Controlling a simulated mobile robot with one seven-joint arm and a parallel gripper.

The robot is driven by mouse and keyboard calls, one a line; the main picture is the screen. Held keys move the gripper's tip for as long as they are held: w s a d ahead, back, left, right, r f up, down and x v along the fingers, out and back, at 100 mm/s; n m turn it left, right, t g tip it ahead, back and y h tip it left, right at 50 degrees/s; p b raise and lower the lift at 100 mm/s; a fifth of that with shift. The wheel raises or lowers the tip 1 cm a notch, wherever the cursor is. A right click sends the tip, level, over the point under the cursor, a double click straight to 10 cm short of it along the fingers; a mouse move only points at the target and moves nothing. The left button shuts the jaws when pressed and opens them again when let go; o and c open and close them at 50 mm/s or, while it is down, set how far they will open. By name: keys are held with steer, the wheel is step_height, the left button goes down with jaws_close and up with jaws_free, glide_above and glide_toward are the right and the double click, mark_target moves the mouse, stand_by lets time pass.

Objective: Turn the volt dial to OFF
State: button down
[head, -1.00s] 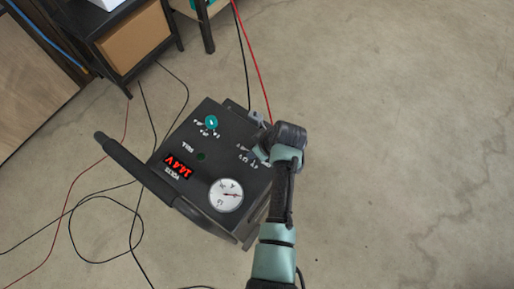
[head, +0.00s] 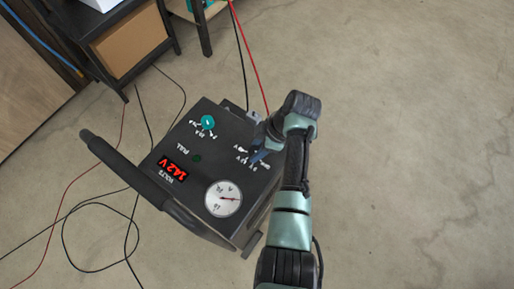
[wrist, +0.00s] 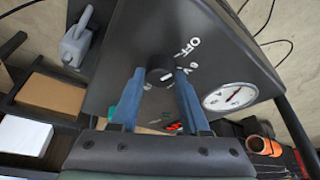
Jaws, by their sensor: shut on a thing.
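The volt dial (wrist: 160,69) is a small dark round knob on the black charger panel (wrist: 135,45). In the wrist view, my gripper (wrist: 161,74) has its two blue fingers on either side of it, shut on it. A small white mark shows on the knob's face; its exact setting is hard to tell. The white OFF label and a 6 V label are printed beside the knob, to its upper right and right. In the head view, my gripper (head: 259,155) reaches the panel's right side and hides the dial.
The charger cart also carries a teal knob (head: 207,122), a red voltage display (head: 171,170), a round white gauge (head: 223,198) and a thick black handle (head: 125,168). A grey clamp (wrist: 76,46) sits near the panel edge. Cables lie on the floor at left; the right floor is clear.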

stand_by(0.3)
steer(key=shift+c, duration=1.9)
jaws_free()
steer(key=p+v, duration=0.1)
steer(key=v, duration=1.2)
steer(key=shift+w, duration=0.1)
